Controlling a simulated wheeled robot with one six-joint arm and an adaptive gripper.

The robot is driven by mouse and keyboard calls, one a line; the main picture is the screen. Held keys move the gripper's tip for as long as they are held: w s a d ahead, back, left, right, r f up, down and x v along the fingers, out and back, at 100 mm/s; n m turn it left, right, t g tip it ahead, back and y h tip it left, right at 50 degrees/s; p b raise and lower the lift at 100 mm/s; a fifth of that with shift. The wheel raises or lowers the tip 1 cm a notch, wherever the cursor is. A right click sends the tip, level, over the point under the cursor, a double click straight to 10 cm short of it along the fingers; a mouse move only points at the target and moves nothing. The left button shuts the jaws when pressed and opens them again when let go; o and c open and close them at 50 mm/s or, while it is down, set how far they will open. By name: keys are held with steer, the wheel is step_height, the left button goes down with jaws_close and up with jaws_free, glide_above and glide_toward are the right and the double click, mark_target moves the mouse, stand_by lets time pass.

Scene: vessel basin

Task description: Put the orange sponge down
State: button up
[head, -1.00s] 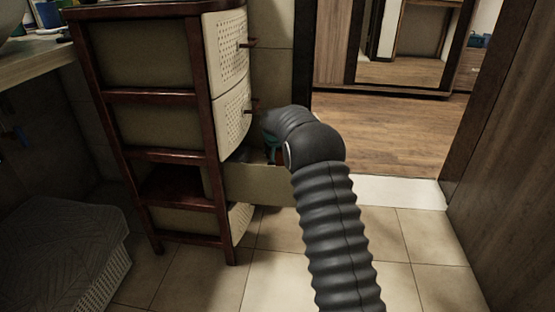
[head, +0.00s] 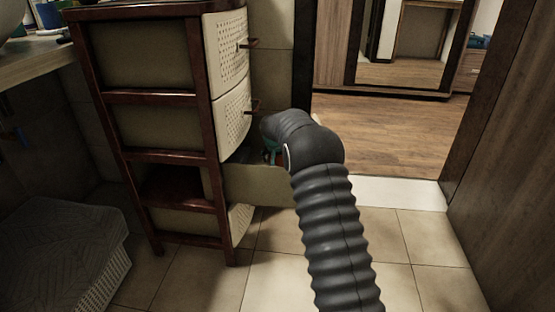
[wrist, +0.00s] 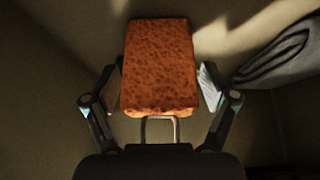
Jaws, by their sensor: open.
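The orange sponge (wrist: 158,66) lies between the two fingers of my gripper (wrist: 160,88) in the wrist view. The fingers stand apart, with narrow gaps on both sides of the sponge, so my gripper is open around it. The sponge seems to rest on a plain brownish surface inside the pulled-out drawer (head: 262,188). In the head view, my arm hides most of the gripper, and only a small reddish-orange patch shows beside it.
The dark wooden drawer unit (head: 215,130) with perforated white fronts stands just left of my arm. A grey folded cloth (wrist: 285,58) lies right of the sponge in the wrist view. Tiled floor (head: 400,235) is clear on the right, before the doorway.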

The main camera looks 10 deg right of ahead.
steer(key=s+r+p, duration=0.1)
steer(key=s+r, duration=1.7)
steer(key=r, duration=0.3)
steer(key=s+r+n, duration=0.2)
steer(key=s+r, duration=0.2)
steer(key=s, duration=1)
steer(key=s+f+y, duration=0.1)
steer(key=s+f, duration=0.1)
steer(key=s, duration=1)
steer(key=s+a+f+n, duration=0.1)
steer(key=s+f, duration=0.2)
steer(key=s, duration=1)
steer(key=shift+a+y, duration=0.15)
steer(key=shift+y, duration=0.25)
steer(key=shift+s, duration=0.1)
